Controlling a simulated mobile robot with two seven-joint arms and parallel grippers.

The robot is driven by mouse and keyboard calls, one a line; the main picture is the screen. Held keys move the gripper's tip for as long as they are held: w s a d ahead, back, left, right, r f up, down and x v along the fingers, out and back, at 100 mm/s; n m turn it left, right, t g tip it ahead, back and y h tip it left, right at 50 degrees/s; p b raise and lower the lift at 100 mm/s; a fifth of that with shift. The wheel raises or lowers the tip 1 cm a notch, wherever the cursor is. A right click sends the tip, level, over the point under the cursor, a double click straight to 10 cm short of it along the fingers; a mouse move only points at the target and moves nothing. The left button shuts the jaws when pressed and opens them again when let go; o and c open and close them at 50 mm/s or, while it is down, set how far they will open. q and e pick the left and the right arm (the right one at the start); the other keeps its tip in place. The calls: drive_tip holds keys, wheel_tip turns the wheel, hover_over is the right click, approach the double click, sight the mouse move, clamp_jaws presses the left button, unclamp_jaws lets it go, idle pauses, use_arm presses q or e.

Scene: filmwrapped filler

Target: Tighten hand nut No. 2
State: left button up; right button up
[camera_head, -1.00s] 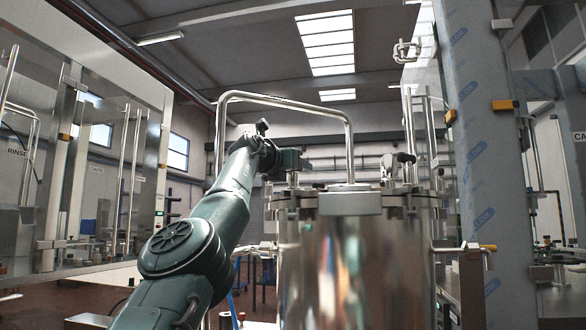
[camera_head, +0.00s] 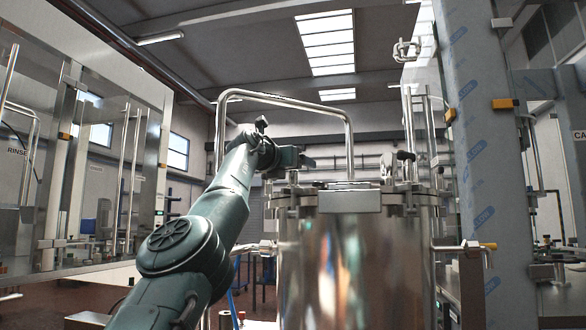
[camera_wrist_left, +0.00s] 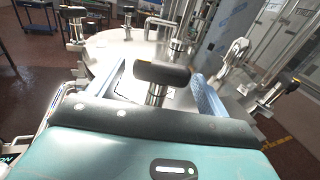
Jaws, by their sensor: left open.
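A shiny steel tank (camera_head: 345,265) with a flat lid stands in front of me, with hand nuts around the lid's edge. In the left wrist view, a hand nut (camera_wrist_left: 162,75) with a dark bar-shaped top on a steel stem is closest to my gripper. Further hand nuts show at the left (camera_wrist_left: 73,25) and right (camera_wrist_left: 272,93) of the lid. I see no numbers on them. My left gripper (camera_head: 302,161) is open above the left part of the lid. In the wrist view the closest nut appears between its fingers; contact cannot be told. My right gripper is not in view.
A bent steel pipe (camera_head: 283,101) arches over the lid behind my left arm. A film-wrapped column (camera_head: 475,150) stands close on the right. Glass-fronted machines (camera_head: 90,170) stand on the left. Open floor shows at the lower left.

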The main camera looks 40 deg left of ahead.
use_arm(q)
drive_tip(key=b+v, duration=1)
drive_tip(key=v, duration=0.2)
drive_tip(key=shift+s, duration=0.4)
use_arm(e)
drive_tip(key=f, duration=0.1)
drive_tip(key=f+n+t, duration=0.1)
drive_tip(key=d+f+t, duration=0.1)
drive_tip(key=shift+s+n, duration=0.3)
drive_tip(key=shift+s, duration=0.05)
